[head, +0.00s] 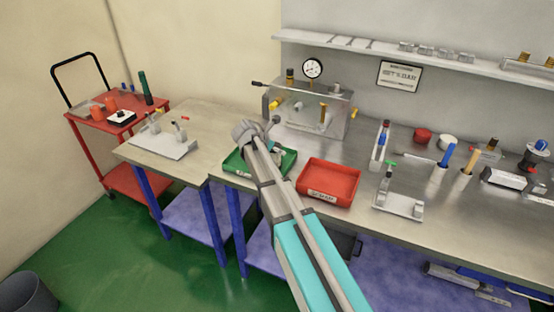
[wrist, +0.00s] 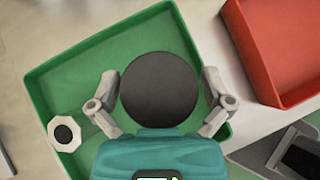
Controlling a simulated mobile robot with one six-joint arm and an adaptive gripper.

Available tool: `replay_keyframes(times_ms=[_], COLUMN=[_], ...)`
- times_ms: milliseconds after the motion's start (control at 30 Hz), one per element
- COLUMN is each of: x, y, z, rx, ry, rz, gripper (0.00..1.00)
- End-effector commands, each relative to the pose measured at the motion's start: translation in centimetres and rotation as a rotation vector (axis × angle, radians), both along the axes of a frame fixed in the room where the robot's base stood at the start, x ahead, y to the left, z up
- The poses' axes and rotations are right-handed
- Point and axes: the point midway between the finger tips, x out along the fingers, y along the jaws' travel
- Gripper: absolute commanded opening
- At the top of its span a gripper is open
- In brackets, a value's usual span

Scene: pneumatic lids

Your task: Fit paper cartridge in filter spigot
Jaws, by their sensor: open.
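My gripper (head: 257,129) is over the green tray (head: 232,165) on the bench in the head view. In the wrist view my gripper (wrist: 160,92) is open, with its two fingers spread over the green tray (wrist: 62,75). A dark round disc (wrist: 160,88) shows between the fingers; I cannot tell what it is, and no finger clearly grips it. A white many-sided piece with a black centre (wrist: 64,133) lies in the tray's lower left, left of the fingers; it may be the paper cartridge. I cannot identify the filter spigot for certain.
A red tray (head: 330,181) is right of the green one. A clear box with brass fittings (head: 310,108) stands behind. A white stand with a green-topped post (head: 399,204) is to the right. Another fixture plate (head: 165,146) is on the left table; a red trolley (head: 120,128) stands beyond.

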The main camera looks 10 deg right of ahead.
Motion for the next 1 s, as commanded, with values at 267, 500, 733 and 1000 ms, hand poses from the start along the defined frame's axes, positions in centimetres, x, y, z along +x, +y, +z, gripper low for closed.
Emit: replay_keyframes(times_ms=[267,500,733,1000], x=[0.08,0.09,0.08,0.08], y=[-0.16,-0.14,-0.13,-0.14], z=[-0.12,-0.12,-0.11,-0.12], rx=[0.0,0.0,0.0,0.0], ry=[0.0,0.0,0.0,0.0], rz=[0.0,0.0,0.0,0.0], gripper=[1.0,1.0,0.8,0.31])
